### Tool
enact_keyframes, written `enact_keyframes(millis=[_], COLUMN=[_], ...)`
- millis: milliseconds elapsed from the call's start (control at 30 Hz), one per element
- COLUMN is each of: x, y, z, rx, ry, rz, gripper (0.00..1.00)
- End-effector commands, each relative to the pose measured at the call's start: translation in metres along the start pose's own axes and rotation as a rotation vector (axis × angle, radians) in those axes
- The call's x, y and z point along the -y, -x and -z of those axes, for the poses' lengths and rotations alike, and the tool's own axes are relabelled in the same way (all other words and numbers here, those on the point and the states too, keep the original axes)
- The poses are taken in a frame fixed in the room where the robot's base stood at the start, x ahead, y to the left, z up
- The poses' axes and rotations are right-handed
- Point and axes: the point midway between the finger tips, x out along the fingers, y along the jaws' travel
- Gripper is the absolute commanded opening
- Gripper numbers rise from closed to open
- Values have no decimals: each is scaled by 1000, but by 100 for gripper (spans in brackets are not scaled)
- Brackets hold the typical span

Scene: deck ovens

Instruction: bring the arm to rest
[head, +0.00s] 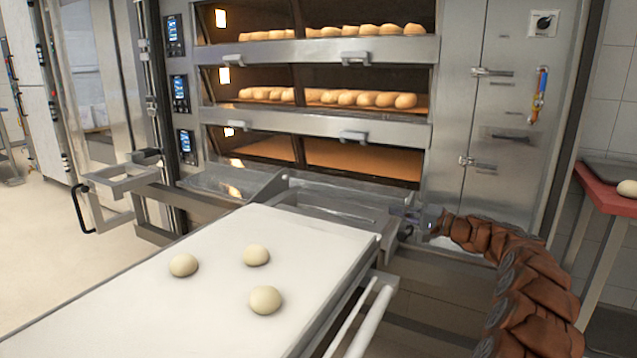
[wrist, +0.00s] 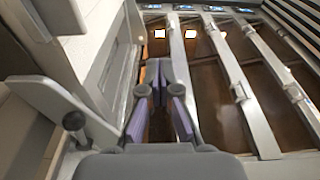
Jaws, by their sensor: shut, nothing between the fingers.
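My arm (head: 520,285), in a brown segmented cover, reaches in from the lower right of the head view. My gripper (head: 408,222) is at its end, small and dark, beside the right far corner of the white loader belt and in front of the oven's lower part. In the wrist view my gripper (wrist: 160,92) shows its purple-padded fingers pointing towards the oven front. It is shut, and nothing is held in it. From the head view the fingertips are hard to make out against the metal behind them.
The loader belt (head: 110,310) carries three dough balls (head: 256,255). The deck oven (head: 330,130) stands behind; its upper two decks hold bread and the lowest looks empty. A steel cabinet (head: 500,110) is behind the arm. A red board (head: 610,190) with dough is at far right. Floor at left is clear.

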Motion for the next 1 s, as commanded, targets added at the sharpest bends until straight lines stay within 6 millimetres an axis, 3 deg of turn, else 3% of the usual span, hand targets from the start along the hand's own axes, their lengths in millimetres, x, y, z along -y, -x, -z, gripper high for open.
enact_keyframes(millis=[33,233,467,767,1000], x=[25,73,120,163,184], y=[-8,-32,-40,-22,17], z=[-17,-87,-174,-284,-360], rx=[36,171,322,493,598], ry=[-6,-21,-14,35,97], rz=[-9,-84,-197,-388,-569], gripper=[0,0,0,0,0])
